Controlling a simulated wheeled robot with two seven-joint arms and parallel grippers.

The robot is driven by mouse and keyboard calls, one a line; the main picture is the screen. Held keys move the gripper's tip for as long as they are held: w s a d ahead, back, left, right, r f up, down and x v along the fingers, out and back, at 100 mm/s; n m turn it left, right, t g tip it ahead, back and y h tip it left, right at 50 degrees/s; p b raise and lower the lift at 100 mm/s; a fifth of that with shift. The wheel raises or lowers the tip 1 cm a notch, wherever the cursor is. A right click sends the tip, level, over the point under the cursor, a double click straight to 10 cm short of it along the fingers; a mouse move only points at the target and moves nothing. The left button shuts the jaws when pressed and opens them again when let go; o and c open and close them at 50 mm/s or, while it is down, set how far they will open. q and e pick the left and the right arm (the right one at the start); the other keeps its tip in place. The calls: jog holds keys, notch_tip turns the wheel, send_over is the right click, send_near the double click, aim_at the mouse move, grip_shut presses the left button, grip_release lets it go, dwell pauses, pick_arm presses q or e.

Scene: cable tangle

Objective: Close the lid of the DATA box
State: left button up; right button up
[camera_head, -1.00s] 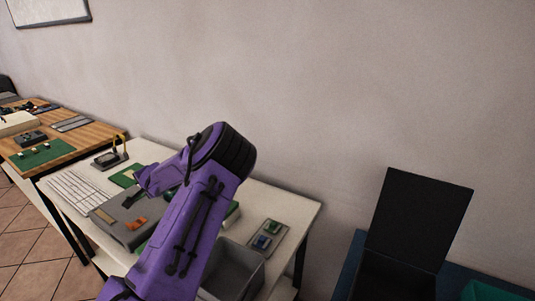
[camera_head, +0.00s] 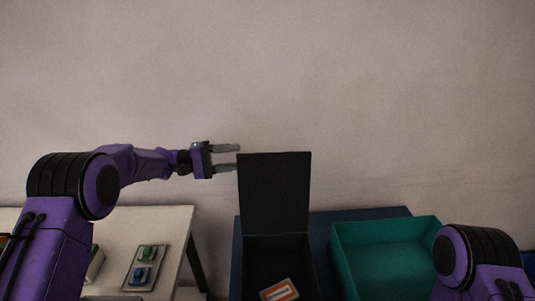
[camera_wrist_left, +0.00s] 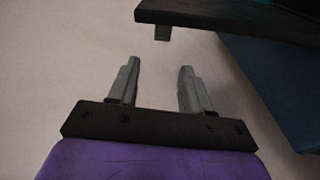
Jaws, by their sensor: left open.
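The DATA box is a black box (camera_head: 262,262) on a blue table, with its black lid (camera_head: 274,193) standing upright at the back. A white and orange labelled item (camera_head: 279,291) shows in the box; its writing is too small to read. My left gripper (camera_head: 226,157) is open and empty, just left of the lid's upper left edge. In the left wrist view the open fingers (camera_wrist_left: 157,85) have nothing between them, and a dark edge, likely the lid (camera_wrist_left: 235,18), is ahead at upper right. My right arm shows at lower right, but its gripper is out of view.
A teal open bin (camera_head: 385,236) stands right of the black box on the blue table (camera_head: 322,226). At left is a white table (camera_head: 174,220) with a tray (camera_head: 146,268) holding green and blue parts. The wall behind is bare.

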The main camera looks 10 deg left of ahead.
aim_at(273, 157)
pick_arm(q)
jog(key=shift+g, duration=0.9)
jog(key=d, duration=0.1)
jog(key=d+p, duration=0.1)
jog(key=d+r, duration=0.1)
jog(key=d, duration=0.1)
jog(key=shift+s, duration=0.35)
jog(key=d+p, duration=0.1)
jog(key=d, duration=0.1)
jog(key=w+d, duration=0.1)
jog(key=d, duration=0.1)
jog(key=d+p, duration=0.1)
jog(key=d, duration=0.2)
jog(key=shift+w+f+p, duration=0.1)
jog(key=shift+w+p, duration=0.15)
jog(key=shift+p, duration=0.05)
jog(key=shift+w+d+f, duration=0.1)
jog(key=shift+d+f, duration=0.05)
jog(key=shift+d, duration=0.25)
grip_shut()
